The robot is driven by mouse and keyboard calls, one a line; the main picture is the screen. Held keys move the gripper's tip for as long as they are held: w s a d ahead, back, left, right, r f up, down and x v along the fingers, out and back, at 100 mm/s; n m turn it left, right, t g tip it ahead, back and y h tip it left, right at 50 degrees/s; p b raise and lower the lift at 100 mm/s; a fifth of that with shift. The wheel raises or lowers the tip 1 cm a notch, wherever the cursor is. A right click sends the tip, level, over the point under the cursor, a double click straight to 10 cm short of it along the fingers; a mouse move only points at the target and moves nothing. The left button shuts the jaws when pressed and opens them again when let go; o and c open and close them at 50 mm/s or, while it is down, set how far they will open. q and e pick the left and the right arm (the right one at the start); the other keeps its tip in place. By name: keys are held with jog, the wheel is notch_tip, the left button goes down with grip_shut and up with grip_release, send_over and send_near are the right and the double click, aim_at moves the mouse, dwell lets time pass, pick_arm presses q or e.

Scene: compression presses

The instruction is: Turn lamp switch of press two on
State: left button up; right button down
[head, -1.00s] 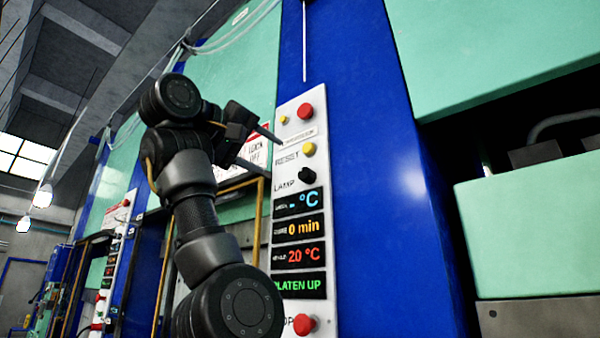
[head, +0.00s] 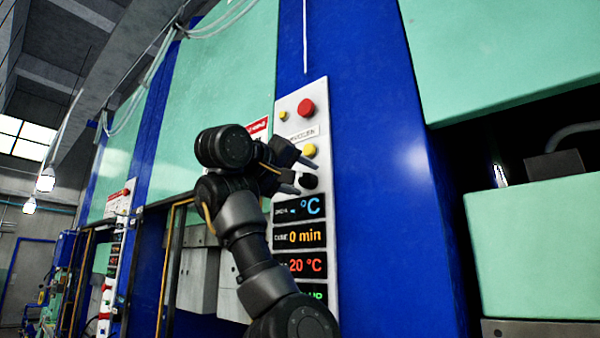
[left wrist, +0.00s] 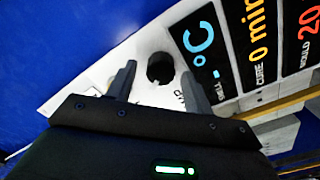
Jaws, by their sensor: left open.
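The lamp switch is a black round knob (head: 308,181) on the white control panel (head: 317,97) of the near press. In the left wrist view the same knob (left wrist: 160,68) sits just beyond and roughly between my fingertips, with no visible contact. My left gripper (head: 305,176) is open, its fingers pointing at the panel around the knob's height. It also shows in the left wrist view (left wrist: 158,78), fingers apart and empty. The arm and fingers hide the LAMP label in the head view. My right gripper is not in view.
A yellow button (head: 310,150) is just above the knob, and a red button (head: 306,107) higher up. Lit displays (head: 300,236) lie below. A blue press column (head: 370,160) is right of the panel. Another press panel (head: 118,230) stands farther left.

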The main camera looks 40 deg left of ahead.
pick_arm(q)
jog(key=c, duration=0.8)
jog(key=shift+d, duration=0.1)
jog(key=shift+c, duration=0.9)
jog(key=shift+s+f+m+b, duration=0.1)
jog(key=shift+f+m+b, duration=0.1)
jog(key=shift+m+b, duration=0.5)
jog(key=m+b, duration=0.5)
jog(key=m, duration=0.1)
jog(key=shift+r+m, duration=0.1)
jog(key=shift+m, duration=0.2)
jog(key=shift+r+m+b, duration=0.1)
jog(key=shift+m+b, duration=0.5)
jog(key=shift+m, duration=1.3)
jog(key=shift+d, duration=0.1)
